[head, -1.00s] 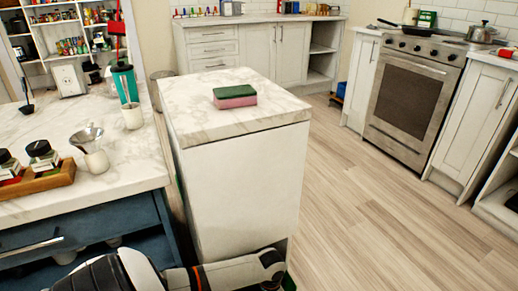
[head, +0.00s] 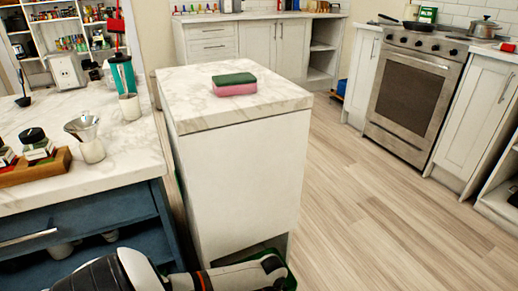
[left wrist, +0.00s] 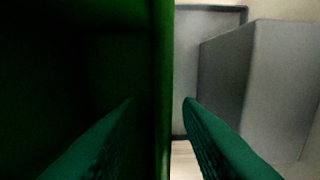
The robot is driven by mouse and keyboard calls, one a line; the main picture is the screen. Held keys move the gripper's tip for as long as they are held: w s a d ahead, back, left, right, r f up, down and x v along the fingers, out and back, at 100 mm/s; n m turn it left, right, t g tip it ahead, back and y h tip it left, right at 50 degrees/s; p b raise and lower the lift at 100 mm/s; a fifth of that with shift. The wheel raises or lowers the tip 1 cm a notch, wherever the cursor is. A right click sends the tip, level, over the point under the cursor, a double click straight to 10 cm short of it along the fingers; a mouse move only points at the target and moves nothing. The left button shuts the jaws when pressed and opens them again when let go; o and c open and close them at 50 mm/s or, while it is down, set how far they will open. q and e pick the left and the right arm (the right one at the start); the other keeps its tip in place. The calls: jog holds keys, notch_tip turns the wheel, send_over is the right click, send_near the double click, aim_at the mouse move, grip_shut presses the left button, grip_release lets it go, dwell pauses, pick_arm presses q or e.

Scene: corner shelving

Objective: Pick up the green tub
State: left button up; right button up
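The green tub (head: 292,283) shows only as a green edge low in the head view, mostly hidden behind my left arm at the foot of the white island. In the left wrist view the green tub (left wrist: 161,50) fills the left half, with its upright wall running down the middle and a dark interior beside it. My left gripper (left wrist: 158,101) is open, with one dark green finger on each side of that wall. A gap shows between the right finger and the wall. In the head view my left gripper is hidden past the wrist. My right gripper is in neither view.
The white island (head: 240,175) with a marble top stands just above my arm. A green and pink sponge (head: 234,84) lies on it. A blue counter unit (head: 85,215) is at the left. The wooden floor (head: 385,220) at the right is clear.

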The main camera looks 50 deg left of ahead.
pick_arm(q)
grip_shut()
jog(key=shift+d, duration=0.15)
dwell(1.1)
